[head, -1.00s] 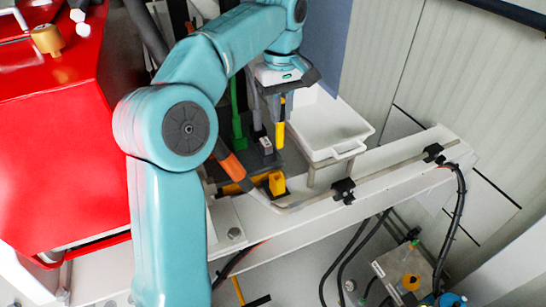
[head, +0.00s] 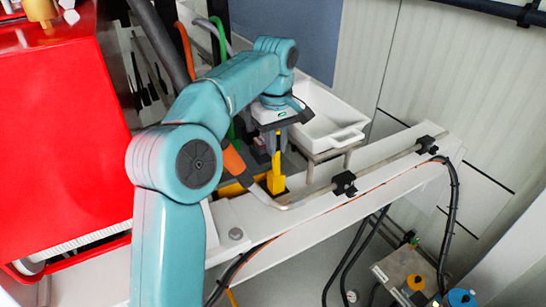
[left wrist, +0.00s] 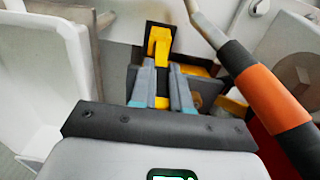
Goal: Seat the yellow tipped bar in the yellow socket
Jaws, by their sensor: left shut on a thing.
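My left gripper (head: 275,145) points down, its grey fingers shut on the yellow tipped bar (head: 276,163). The bar hangs upright and lines up with the yellow socket (head: 275,183) on its black base. Bar and socket overlap in the head view, and I cannot tell whether the tip is inside. In the left wrist view the bar (left wrist: 162,102) shows between the fingers (left wrist: 163,88), and the socket (left wrist: 160,42) shows just beyond them. The bar's lower end is hidden there. My right gripper is not in view.
A bent metal pipe with an orange-banded handle (head: 235,163) runs close by the socket. A white tray (head: 335,135) stands behind to the right. A white beam (head: 320,208) carries black clamps (head: 344,183). A red housing (head: 60,130) fills the left.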

